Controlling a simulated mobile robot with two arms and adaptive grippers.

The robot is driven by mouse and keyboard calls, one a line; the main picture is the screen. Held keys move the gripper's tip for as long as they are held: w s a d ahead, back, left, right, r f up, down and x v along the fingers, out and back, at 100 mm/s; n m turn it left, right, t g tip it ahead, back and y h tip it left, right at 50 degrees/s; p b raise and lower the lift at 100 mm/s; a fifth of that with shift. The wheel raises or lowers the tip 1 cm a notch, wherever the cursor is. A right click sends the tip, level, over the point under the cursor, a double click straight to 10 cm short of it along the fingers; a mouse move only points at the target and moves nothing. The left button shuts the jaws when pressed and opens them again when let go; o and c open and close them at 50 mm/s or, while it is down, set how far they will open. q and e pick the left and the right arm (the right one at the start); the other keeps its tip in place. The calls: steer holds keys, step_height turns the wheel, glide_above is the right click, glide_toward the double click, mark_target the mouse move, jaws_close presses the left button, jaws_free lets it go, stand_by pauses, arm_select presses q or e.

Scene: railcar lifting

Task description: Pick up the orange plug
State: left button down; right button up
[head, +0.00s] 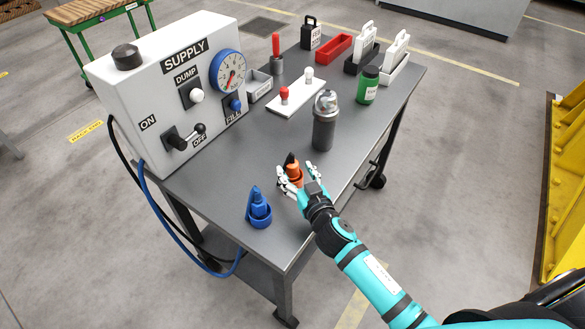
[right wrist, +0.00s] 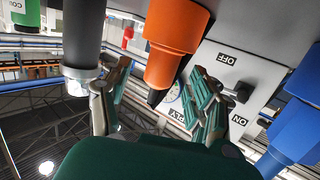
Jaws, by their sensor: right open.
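The orange plug (head: 295,172), with a black tip, stands on the grey cart top near its front edge. In the right wrist view the plug (right wrist: 175,42) appears upside down, with its black tip toward the palm. My right gripper (head: 301,178) is open around the plug, one finger on each side. The right wrist view shows the open fingers (right wrist: 158,108) apart, with the plug between them; I cannot tell if either touches it. My left gripper is not in view.
A blue plug (head: 260,212) stands left of the orange one, and a dark grey cylinder (head: 323,128) behind it. The SUPPLY box (head: 160,85) fills the cart's left side. A green canister (head: 368,86) and red tray (head: 333,47) stand farther back.

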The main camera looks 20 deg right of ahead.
mark_target(295, 171)
steer(key=shift+w+a+f, duration=0.1)
steer(key=shift+w+f, duration=0.05)
steer(key=shift+w, duration=0.6)
steer(key=shift+w+a+f, duration=0.1)
steer(key=shift+w, duration=0.65)
steer(key=shift+s, duration=0.1)
steer(key=shift+c, duration=0.4)
jaws_close()
